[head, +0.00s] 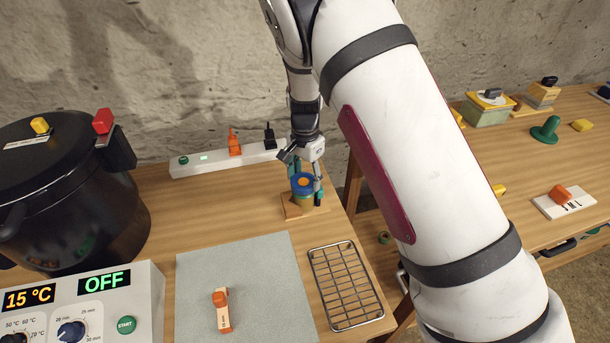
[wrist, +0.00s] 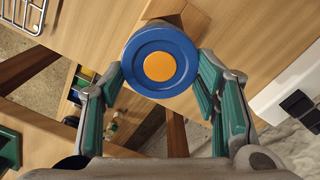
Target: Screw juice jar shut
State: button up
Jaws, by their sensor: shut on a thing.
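The jar (head: 303,198) stands upright on a small wooden block (head: 291,208) near the right edge of the left table. A blue lid (wrist: 136,51) with an orange centre sits on top of it and also shows in the head view (head: 303,185). My gripper (head: 305,177) reaches down over the jar, with its green-padded fingers on either side of the lid. In the wrist view my gripper (wrist: 160,84) is shut on the lid. The lid hides most of the jar there, and whether its thread is engaged cannot be told.
A wire rack (head: 345,286) and a grey mat (head: 255,268) with an orange-handled tool (head: 222,310) lie in front. A white power strip (head: 205,164) runs behind. A black pot (head: 75,190) and control box (head: 150,290) stand left. A gap separates the right table (head: 520,165).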

jog(key=m, duration=0.4)
jog(key=shift+s+d+m+p, duration=0.1)
jog(key=shift+m+p, duration=0.2)
jog(key=m, duration=0.4)
jog(key=shift+s+m, duration=0.15)
jog(key=shift+m, duration=0.15)
jog(key=o, duration=1.4)
jog(key=shift+r, duration=0.15)
